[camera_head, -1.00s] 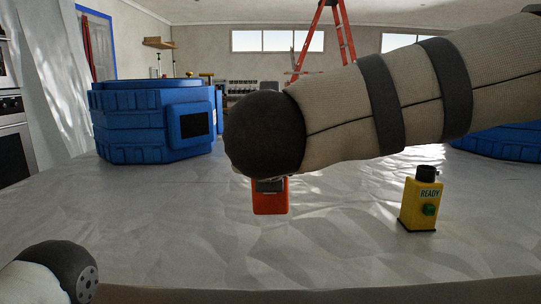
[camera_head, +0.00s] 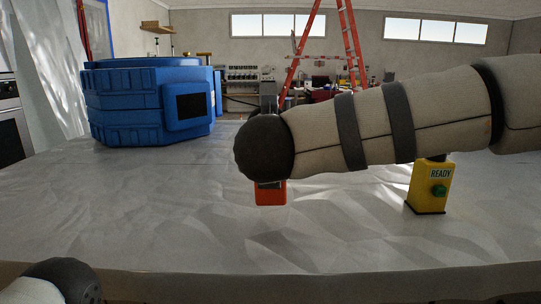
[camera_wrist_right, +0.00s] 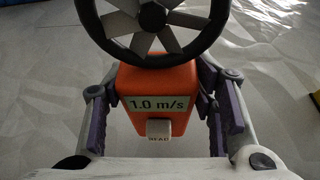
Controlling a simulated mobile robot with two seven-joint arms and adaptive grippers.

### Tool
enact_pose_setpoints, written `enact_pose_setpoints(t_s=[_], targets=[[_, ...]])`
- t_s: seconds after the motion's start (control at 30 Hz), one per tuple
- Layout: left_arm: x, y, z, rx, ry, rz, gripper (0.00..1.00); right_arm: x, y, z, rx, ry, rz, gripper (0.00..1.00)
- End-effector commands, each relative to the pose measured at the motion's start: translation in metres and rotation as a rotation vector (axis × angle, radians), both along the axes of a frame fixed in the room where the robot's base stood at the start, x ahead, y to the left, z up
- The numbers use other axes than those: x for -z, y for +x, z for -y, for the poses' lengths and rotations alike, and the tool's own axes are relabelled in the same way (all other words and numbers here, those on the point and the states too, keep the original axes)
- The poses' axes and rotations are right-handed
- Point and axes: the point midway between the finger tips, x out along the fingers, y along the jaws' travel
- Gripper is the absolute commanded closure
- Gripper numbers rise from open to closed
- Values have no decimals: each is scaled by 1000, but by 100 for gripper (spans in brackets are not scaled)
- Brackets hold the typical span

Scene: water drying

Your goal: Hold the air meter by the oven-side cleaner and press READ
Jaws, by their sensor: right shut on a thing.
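My right gripper (camera_wrist_right: 157,98) is shut on the orange air meter, with purple-lined fingers on both sides of its body. The air meter (camera_wrist_right: 128,82) has a grey fan wheel in a black ring, a display reading "1.0 m/s" and a pale READ button (camera_wrist_right: 159,137). In the head view the meter (camera_head: 271,195) hangs below my right wrist, above the table, its upper part hidden by my arm. The blue oven-side cleaner (camera_head: 125,105) stands at the left, apart from the meter. My left gripper is out of view; only part of my left arm shows at bottom left.
An oven (camera_head: 12,120) is at the far left. The pale table (camera_head: 170,215) is clear between cleaner and yellow box.

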Motion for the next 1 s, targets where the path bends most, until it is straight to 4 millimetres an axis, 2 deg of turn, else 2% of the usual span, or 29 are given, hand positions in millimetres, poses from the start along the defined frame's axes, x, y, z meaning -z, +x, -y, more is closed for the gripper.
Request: enact_pose_setpoints(t_s=[0.03,0.5,1.0], targets=[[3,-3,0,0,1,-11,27,8,5,0,1,1,-5,85],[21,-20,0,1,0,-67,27,39,41,0,1,2,-4,85],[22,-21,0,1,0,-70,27,39,45,-1,-1,0,1,85]])
